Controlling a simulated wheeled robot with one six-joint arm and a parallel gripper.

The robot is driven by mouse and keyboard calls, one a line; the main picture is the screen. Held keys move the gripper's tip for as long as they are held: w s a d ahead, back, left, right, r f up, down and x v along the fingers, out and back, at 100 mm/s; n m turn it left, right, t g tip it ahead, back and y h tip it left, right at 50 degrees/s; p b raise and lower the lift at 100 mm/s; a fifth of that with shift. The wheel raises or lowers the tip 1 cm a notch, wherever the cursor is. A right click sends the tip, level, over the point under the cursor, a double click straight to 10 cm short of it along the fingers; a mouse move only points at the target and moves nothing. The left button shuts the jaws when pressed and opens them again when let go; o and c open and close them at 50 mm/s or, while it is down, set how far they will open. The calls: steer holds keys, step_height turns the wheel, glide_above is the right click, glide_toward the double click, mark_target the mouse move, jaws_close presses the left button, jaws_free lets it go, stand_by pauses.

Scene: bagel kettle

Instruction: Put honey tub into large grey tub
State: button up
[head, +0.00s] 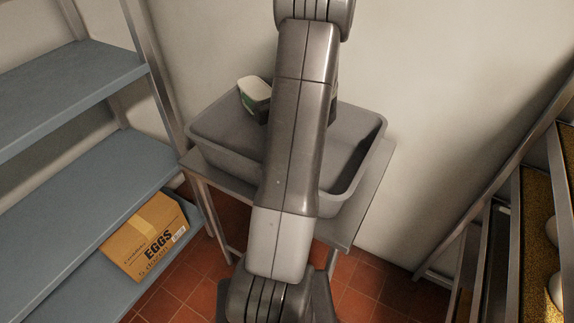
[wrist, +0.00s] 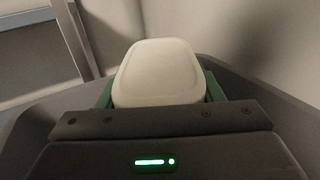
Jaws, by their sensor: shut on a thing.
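The honey tub has a white lid and a green side. It shows in the head view (head: 255,92), to the left of my arm, over the back part of the large grey tub (head: 220,152). In the wrist view the white lid of the honey tub (wrist: 160,72) fills the middle, with green at both sides. My gripper (wrist: 158,98) is shut on the honey tub. In the head view my arm hides most of my gripper and the middle of the large grey tub. I cannot tell how high the honey tub is above the grey tub's floor.
The grey tub stands on a metal table (head: 372,205) against the wall. Blue shelves (head: 85,200) stand at the left, with an eggs box (head: 146,236) on a lower one. A rack (head: 540,215) with trays stands at the right.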

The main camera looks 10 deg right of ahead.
steer(key=shift+w+d+f+n+g+y+b, duration=0.15)
steer(key=shift+f+n+g+y+b, duration=0.15)
steer(key=shift+f+b, duration=0.55)
steer(key=shift+f, duration=4.8)
steer(key=shift+b, duration=0.3)
steer(key=shift+f, duration=0.15)
steer(key=o, duration=1.3)
steer(key=b+v, duration=0.1)
steer(key=v, duration=0.6)
steer(key=shift+s+d, duration=0.15)
steer(key=shift+s, duration=0.15)
